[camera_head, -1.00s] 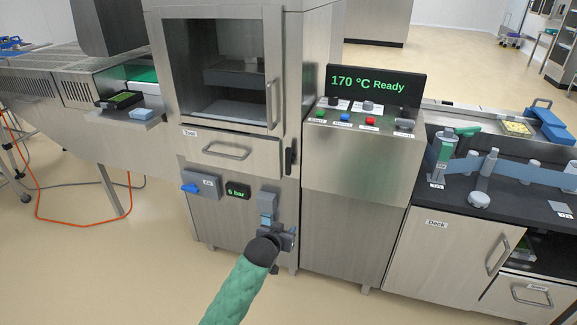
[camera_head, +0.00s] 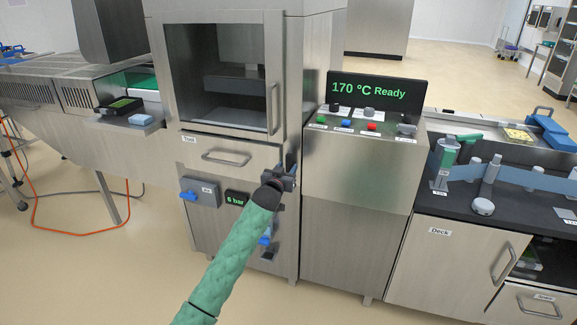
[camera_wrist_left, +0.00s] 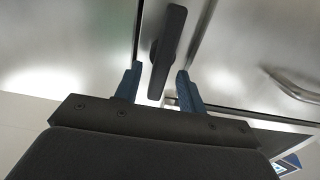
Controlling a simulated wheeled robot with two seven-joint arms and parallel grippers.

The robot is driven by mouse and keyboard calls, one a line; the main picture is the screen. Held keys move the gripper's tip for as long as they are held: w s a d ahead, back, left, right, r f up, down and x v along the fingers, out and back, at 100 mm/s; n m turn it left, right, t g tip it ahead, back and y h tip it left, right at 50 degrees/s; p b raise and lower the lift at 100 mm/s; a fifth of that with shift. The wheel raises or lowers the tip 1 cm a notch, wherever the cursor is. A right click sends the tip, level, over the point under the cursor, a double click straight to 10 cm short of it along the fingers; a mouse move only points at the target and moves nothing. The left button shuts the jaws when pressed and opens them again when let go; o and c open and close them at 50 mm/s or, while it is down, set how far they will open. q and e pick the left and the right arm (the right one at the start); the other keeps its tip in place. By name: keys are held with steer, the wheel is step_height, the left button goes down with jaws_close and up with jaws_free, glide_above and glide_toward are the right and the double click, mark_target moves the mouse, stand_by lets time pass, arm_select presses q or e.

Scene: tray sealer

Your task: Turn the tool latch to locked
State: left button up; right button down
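The tool latch is a dark bar handle (camera_wrist_left: 168,52) on the sealer front, at the right of the drawer labelled Tool (camera_head: 231,155). In the left wrist view it stands close to upright, slightly tilted. My left gripper (camera_wrist_left: 160,82) is open, with one blue finger on each side of the latch's near end. I see a gap on each side and no clear contact. In the head view my left gripper (camera_head: 288,177) is in front of the latch and hides most of it. My right gripper is not in view.
Below the drawer are a grey box with a blue lever (camera_head: 188,196) and a 6 bar display (camera_head: 236,199). A blue-handled fitting (camera_head: 265,237) is beside my left arm. The button panel (camera_head: 365,122) and 170 °C Ready display (camera_head: 376,92) stand to the right.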

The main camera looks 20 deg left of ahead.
arm_select(q)
steer(key=shift+w, duration=1.3)
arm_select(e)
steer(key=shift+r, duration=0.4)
arm_select(q)
steer(key=c, duration=0.7)
steer(key=shift+c, duration=0.2)
